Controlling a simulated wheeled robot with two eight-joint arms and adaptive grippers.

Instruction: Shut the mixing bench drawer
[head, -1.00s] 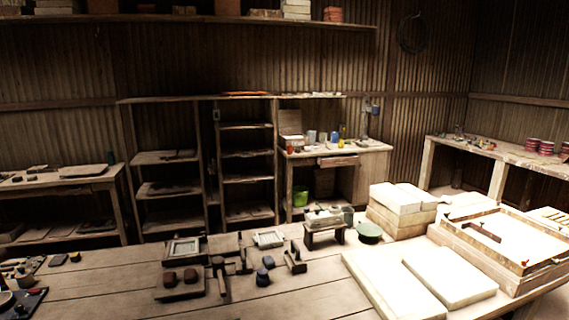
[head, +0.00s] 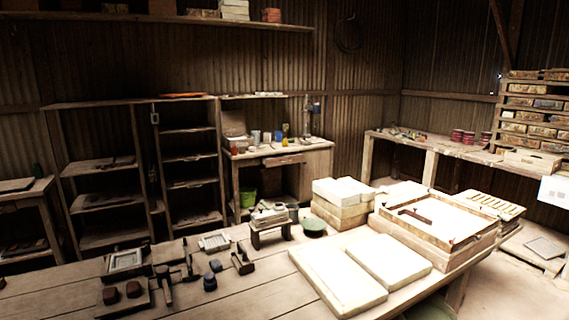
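The mixing bench (head: 316,146) stands against the back wall, with cups, bottles and jars on its top. Its drawer (head: 284,160) has a reddish-brown front just under the bench top and appears to stick out a little; how far is hard to tell at this distance. Neither of my grippers shows in the head view.
A long plank worktable (head: 250,301) fills the foreground, between me and the bench. It carries tools, white slabs (head: 337,280), stacked blocks (head: 340,203) and a framed tray (head: 440,236). Open shelves (head: 190,160) adjoin the bench on the left. Some floor (head: 520,290) shows at the right.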

